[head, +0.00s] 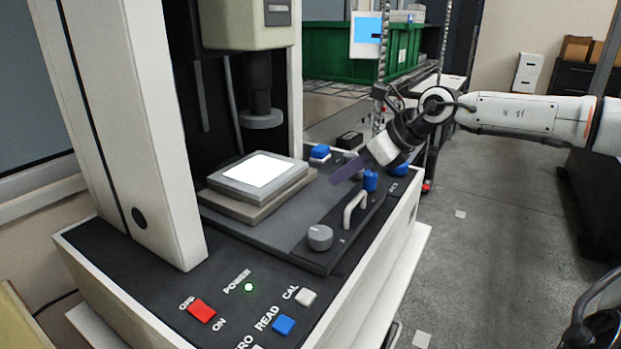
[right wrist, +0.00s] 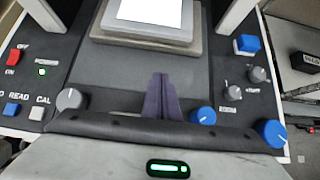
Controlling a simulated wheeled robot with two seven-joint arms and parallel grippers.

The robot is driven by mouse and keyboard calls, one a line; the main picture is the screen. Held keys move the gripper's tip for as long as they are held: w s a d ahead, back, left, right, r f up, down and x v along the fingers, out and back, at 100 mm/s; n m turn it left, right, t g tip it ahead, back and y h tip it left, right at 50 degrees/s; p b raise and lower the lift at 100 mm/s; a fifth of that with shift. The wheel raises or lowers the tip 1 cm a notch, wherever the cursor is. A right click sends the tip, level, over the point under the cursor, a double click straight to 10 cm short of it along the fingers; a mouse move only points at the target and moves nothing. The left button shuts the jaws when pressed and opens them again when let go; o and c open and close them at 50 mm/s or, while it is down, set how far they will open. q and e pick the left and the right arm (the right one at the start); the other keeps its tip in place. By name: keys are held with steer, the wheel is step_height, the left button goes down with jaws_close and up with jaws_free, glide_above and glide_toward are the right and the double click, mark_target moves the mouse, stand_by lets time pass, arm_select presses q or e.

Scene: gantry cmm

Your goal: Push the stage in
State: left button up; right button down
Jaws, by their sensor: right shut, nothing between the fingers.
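The stage (head: 283,188) is a grey plate with a bright white square on top, sitting over a wider tan-grey slab on the machine's dark bed. It also shows at the top of the right wrist view (right wrist: 181,37). My left gripper is not in view.
A round probe head (head: 261,118) hangs over the stage's back, between the machine's pale columns. A red switch (head: 201,311), blue button and knobs lie around the panel. A green crate (head: 330,52) stands behind.

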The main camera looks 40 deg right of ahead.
mark_target(298, 190)
steer(key=p+x, duration=0.1)
steer(key=x, duration=0.2)
steer(key=shift+w+f+p, duration=0.35)
steer(key=shift+w+p, duration=0.05)
steer(key=shift+p, duration=0.15)
steer(key=shift+w+a+f+p, duration=0.3)
steer(key=shift+w+f+p, duration=0.05)
steer(key=shift+w+p, duration=0.1)
steer(key=shift+w+a+p, duration=0.2)
steer(key=shift+w+p, duration=0.15)
steer(key=shift+w, duration=0.2)
steer(key=shift+w+a+p, duration=0.15)
steer(key=shift+w+p, duration=0.15)
steer(key=shift+w, duration=0.3)
steer(key=shift+w+a+f, duration=0.15)
steer(key=shift+w+f, duration=0.1)
steer(key=shift+w, duration=0.6)
